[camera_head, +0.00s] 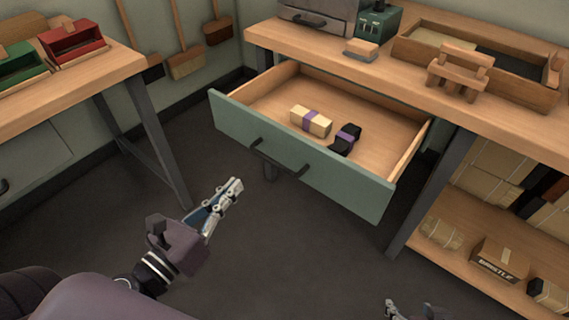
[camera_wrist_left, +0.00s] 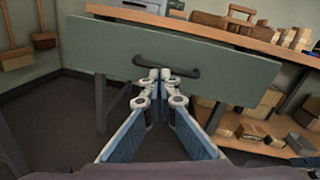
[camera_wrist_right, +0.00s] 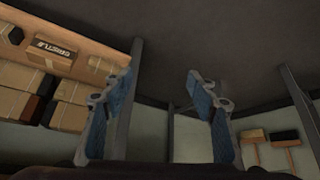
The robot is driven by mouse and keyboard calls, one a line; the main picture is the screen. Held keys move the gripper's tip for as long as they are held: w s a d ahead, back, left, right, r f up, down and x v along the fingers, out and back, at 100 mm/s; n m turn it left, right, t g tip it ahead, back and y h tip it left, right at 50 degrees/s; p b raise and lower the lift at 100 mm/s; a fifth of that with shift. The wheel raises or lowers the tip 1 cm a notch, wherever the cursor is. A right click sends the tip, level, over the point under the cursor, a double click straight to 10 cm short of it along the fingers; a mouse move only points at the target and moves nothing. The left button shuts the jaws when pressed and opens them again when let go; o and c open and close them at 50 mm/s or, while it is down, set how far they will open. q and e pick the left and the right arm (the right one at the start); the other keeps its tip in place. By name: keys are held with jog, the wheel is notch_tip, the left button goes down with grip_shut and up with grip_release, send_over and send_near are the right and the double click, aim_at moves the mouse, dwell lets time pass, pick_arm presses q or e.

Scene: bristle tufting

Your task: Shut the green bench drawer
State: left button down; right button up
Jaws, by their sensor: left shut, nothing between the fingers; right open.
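The green bench drawer (camera_head: 300,165) is pulled well out from under the wooden bench in the head view. A dark bar handle (camera_head: 279,160) sits on its front. Inside lie a pale bundle with a purple band (camera_head: 311,121) and a dark bundle with a purple band (camera_head: 345,138). My left gripper (camera_head: 236,184) is shut and empty, in front of the drawer and left of the handle in the head view. In the left wrist view the drawer front (camera_wrist_left: 225,65) stands beyond its fingertips. My right gripper (camera_wrist_right: 160,85) is open and empty, low at the bottom edge of the head view.
The bench top (camera_head: 400,82) holds a tan block (camera_head: 361,50), a wooden tray and a small wooden stand (camera_head: 460,72). A bench leg (camera_head: 430,195) and a lower shelf with boxes (camera_head: 500,257) are at right. Another bench (camera_head: 110,72) is at left. Floor in front is clear.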

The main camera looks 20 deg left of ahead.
pick_arm(q)
jog(key=s+d+m+h, duration=0.1)
jog(key=d+m+h, duration=0.1)
jog(key=d+m, duration=0.15)
jog(key=p, duration=0.4)
send_near(294, 149)
pick_arm(e)
jog(key=s+d+r+g, duration=0.1)
jog(key=s+d+g, duration=0.15)
jog(key=s, duration=0.45)
pick_arm(q)
jog(key=shift+m+g, duration=0.3)
jog(key=shift+m, duration=0.05)
jog(key=x, duration=0.2)
jog(key=p+x, duration=0.1)
jog(key=x, duration=0.1)
jog(key=p+x, duration=0.1)
jog(key=x, duration=0.1)
jog(key=shift+w+a+r, duration=0.1)
jog(key=shift+r, duration=0.15)
jog(key=shift+w+f, duration=0.1)
jog(key=shift+w, duration=0.35)
pick_arm(e)
notch_tip(294, 149, down, 11)
jog(key=w+g, duration=0.1)
jog(key=shift+a+f+h, duration=0.2)
jog(key=shift+a+h, duration=0.2)
pick_arm(q)
jog(key=shift+w+d, duration=0.1)
jog(key=shift+d, duration=0.1)
